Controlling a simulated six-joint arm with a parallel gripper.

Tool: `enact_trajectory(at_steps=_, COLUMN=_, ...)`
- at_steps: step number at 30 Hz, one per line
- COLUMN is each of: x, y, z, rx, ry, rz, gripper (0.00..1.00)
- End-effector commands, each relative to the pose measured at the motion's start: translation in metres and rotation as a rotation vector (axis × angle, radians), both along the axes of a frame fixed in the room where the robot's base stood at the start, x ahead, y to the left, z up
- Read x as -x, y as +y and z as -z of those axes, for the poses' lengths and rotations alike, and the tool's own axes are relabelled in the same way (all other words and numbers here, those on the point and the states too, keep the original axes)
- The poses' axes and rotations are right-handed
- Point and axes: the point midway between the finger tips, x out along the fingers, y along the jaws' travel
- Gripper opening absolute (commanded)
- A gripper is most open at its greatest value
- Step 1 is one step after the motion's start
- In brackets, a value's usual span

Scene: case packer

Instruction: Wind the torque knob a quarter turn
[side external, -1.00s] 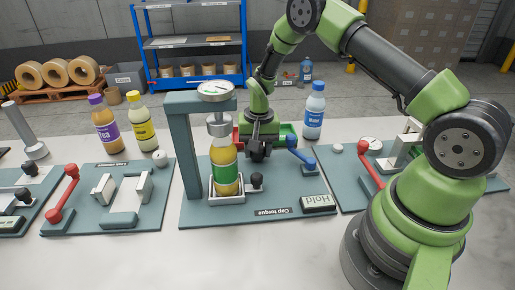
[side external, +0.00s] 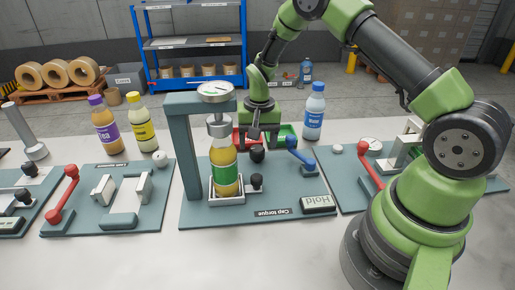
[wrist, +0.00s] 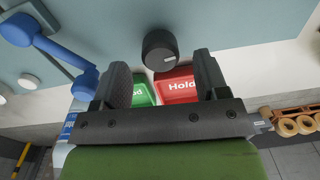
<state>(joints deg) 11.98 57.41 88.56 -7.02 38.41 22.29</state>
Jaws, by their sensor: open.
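The torque knob (wrist: 160,48) is round and black with a white pointer line on its face. It stands on the teal Cap torque plate (side external: 290,200), and in the side view the knob (side external: 257,155) shows just below my gripper (side external: 263,135). My gripper is open and empty. In the wrist view its two fingers (wrist: 161,70) are apart, and the knob lies just ahead of the gap between their tips. The fingers look clear of the knob.
A capped orange bottle (side external: 224,172) stands under the frame with the dial (side external: 215,90). A small black ball handle (side external: 257,181) is beside it. A blue lever (side external: 300,156) is right of the knob. Red (wrist: 178,86) and green (wrist: 143,92) trays lie behind the plate.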

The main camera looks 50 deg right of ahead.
Motion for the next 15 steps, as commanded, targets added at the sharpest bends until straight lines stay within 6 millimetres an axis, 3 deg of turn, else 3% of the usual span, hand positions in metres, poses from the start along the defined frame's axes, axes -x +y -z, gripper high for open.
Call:
enact_trajectory(at_steps=7, x=0.001, y=-0.001, z=-0.049, rx=0.0, ry=-0.003, rz=0.001, gripper=0.67)
enact_trajectory(at_steps=15, x=0.002, y=-0.002, z=-0.069, rx=-0.001, ry=0.002, rz=0.0, gripper=0.67)
